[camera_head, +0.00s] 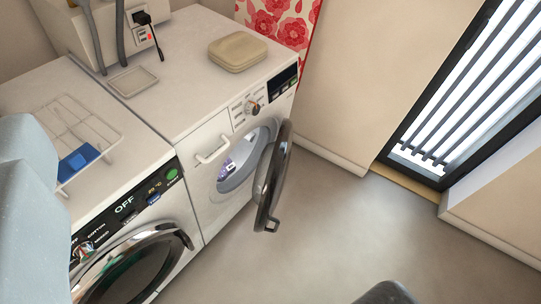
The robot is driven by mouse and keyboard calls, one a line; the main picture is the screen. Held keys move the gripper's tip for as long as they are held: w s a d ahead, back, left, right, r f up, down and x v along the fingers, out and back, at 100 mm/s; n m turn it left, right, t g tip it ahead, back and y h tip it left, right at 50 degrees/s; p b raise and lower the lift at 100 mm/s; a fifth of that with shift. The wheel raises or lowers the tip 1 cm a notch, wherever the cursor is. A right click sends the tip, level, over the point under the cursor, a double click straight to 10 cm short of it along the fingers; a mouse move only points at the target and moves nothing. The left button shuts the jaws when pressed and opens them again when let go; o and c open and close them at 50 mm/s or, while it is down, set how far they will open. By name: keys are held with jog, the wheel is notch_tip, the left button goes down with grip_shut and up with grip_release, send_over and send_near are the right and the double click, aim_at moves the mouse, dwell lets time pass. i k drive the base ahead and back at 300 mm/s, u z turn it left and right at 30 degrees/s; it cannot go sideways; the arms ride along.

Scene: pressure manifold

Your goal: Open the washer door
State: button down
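Two white front-loading machines stand side by side; I cannot tell for certain which is the washer. The right machine (190,150) has its round door (272,180) swung wide open to the right, with a handle at its lower free edge. Its drum opening (243,160) shows something pale and purple inside. The left machine (150,235) has a dark round door (130,270) that looks shut, with a handle on its right side and a panel reading OFF. A dark rounded piece at the bottom edge may be part of my gripper; its fingers do not show clearly.
A beige folded cloth or cushion (237,52) and a small tray (133,81) lie on top. A wire rack (75,135) with a blue item stands on the left machine. Grey floor (340,230) is clear in front and to the right. A barred glass door (470,90) stands at right.

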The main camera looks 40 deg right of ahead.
aim_at(278, 169)
jog(key=z, duration=0.05)
jog(key=i, duration=1)
jog(key=u, duration=0.05)
